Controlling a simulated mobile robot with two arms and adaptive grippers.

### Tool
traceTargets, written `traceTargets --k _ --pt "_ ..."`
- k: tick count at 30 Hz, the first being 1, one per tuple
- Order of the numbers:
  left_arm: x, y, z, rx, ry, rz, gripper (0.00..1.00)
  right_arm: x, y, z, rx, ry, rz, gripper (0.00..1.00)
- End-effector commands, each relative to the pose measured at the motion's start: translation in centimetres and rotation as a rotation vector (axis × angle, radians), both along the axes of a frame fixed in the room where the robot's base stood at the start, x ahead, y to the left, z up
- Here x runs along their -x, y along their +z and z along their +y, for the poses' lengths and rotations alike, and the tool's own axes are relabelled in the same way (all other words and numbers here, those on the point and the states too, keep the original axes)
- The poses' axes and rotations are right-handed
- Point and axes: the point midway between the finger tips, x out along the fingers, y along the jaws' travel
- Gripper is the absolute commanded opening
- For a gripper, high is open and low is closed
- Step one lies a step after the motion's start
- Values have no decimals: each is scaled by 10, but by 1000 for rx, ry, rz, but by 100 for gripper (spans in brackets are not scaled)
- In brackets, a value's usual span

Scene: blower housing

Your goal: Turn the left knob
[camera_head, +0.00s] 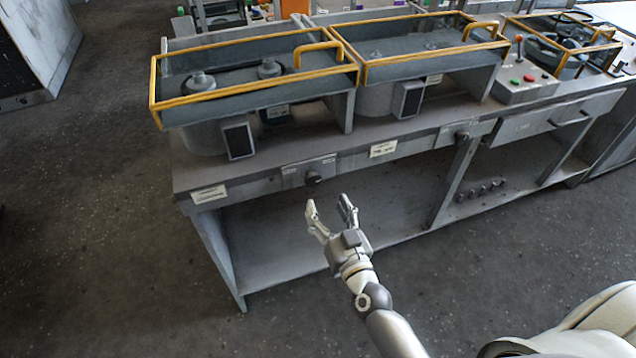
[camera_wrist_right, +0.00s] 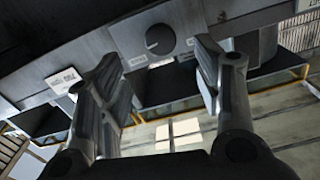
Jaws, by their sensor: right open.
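The left knob (camera_head: 313,178) is a small dark round knob on a plate on the front edge of the grey workbench (camera_head: 250,178). In the right wrist view the knob (camera_wrist_right: 160,39) shows as a dark disc with a lighter ridge across it, beyond and between the fingers. My right gripper (camera_head: 331,207) is open and empty, below and in front of the knob, apart from it. Its two fingers also show in the right wrist view (camera_wrist_right: 157,75). A second knob (camera_head: 461,136) sits farther right on the bench front. My left gripper is not in view.
Trays with yellow rails (camera_head: 255,88) stand on the bench over grey housings. A control box (camera_head: 527,84) with red and green buttons is at the right. The bench has an open lower shelf (camera_head: 300,243) and a drawer (camera_head: 555,120). The floor in front is clear.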

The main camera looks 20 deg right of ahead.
Motion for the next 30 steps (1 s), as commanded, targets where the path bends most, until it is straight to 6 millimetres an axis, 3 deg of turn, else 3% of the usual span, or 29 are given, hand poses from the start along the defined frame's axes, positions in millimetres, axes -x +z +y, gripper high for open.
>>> traceTargets --k 9,15,28,30 --pt "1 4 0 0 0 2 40 -55 1 2 -2 1 -1 59" --pt "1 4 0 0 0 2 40 -77 0 3 -1 1 1 59" --pt "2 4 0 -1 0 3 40 -86 -1 4 -1 1 2 59" --pt "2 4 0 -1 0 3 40 -85 0 4 -1 1 2 53"
